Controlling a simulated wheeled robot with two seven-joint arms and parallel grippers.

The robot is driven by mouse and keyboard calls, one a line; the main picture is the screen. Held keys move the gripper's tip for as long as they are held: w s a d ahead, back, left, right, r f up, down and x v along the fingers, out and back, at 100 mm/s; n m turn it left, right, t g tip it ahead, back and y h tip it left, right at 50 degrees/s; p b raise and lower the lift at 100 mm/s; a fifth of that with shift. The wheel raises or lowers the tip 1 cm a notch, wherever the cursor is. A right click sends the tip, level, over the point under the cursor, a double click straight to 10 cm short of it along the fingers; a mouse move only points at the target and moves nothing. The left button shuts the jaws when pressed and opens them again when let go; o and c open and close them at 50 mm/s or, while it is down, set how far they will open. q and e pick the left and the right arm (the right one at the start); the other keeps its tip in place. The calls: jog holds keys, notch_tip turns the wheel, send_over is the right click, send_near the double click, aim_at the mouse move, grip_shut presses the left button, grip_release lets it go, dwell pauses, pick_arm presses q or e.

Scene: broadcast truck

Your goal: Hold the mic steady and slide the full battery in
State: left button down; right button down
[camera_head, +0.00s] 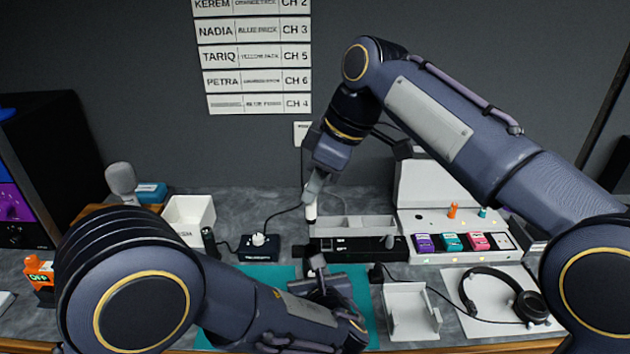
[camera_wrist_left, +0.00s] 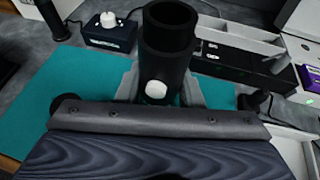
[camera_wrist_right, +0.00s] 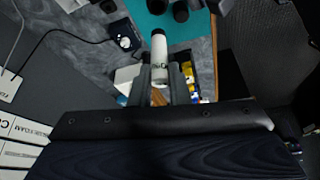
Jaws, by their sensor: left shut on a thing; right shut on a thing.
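My left gripper (camera_head: 318,280) is shut on the black tubular mic (camera_wrist_left: 167,50) and holds it upright over the teal mat (camera_wrist_left: 75,85). The mic's open round end faces up in the left wrist view, and a white round spot shows on its side. My right gripper (camera_head: 315,188) is shut on a white cylindrical battery (camera_wrist_right: 159,48), with dark print on its side. In the head view the battery (camera_head: 310,211) hangs farther up the picture than the mic (camera_head: 317,262), with a gap between them. The lower part of the mic is hidden by the left gripper.
A grey divided tray (camera_head: 352,226) stands behind the mic. A charger with coloured packs (camera_head: 463,243) is at right. A white cradle (camera_head: 411,312) and headphones (camera_head: 505,297) lie nearer. A black box with a white knob (camera_head: 258,247) and a white bin (camera_head: 189,216) are at left.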

aim_at(315, 222)
jog(key=shift+f, duration=2.8)
jog(key=shift+f, duration=2)
jog(key=c, duration=1.3)
grip_release()
jog(key=v, duration=1.2)
pick_arm(q)
jog(key=c, duration=0.9)
grip_release()
jog(key=shift+s, duration=0.1)
